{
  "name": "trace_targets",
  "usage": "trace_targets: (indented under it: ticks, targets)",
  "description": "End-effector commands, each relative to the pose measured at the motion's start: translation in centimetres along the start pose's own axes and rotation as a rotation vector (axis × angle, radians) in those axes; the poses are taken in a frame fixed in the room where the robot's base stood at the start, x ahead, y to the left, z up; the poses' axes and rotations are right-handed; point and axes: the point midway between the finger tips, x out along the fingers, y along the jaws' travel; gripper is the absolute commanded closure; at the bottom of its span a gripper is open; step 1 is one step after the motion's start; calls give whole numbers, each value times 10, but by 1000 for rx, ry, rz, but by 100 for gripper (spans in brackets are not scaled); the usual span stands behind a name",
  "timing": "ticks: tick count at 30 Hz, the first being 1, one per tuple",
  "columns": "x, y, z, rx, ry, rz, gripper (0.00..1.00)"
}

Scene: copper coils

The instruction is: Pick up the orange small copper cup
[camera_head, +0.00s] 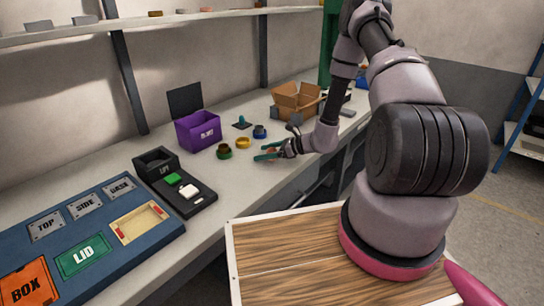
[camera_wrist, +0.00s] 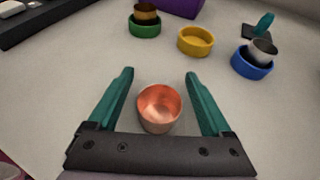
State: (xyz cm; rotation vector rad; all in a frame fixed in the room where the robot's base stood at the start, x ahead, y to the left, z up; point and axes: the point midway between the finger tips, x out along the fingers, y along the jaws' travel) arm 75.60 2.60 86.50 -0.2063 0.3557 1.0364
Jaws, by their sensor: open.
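The small copper cup (camera_wrist: 160,108) is a shiny orange cup standing upright on the grey table. In the wrist view it sits between the two teal fingers of my gripper (camera_wrist: 160,82), with a gap on each side. My gripper is open and holds nothing. In the head view my gripper (camera_head: 267,152) is low over the table near its front edge, and the cup is small and mostly hidden by the fingers there.
Beyond the cup are a green ring (camera_wrist: 145,26) holding a brownish cup, an empty yellow ring (camera_wrist: 195,41) and a blue ring (camera_wrist: 252,63) holding a silvery cup. A purple box (camera_head: 198,131) and an open cardboard box (camera_head: 296,101) stand further back.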

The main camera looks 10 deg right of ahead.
Motion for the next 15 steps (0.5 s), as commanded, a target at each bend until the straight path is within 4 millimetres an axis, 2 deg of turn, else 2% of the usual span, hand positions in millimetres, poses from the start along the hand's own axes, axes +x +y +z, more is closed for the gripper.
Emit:
trace_targets:
  ticks: [1,5,6,7,15]
  targets:
    - [0,0,0,0,0,0,28]
    - [0,0,0,0,0,0,78]
    - [0,0,0,0,0,0,93]
    - [0,0,0,0,0,0,100]
    - [-1,0,1,0,0,0,100]
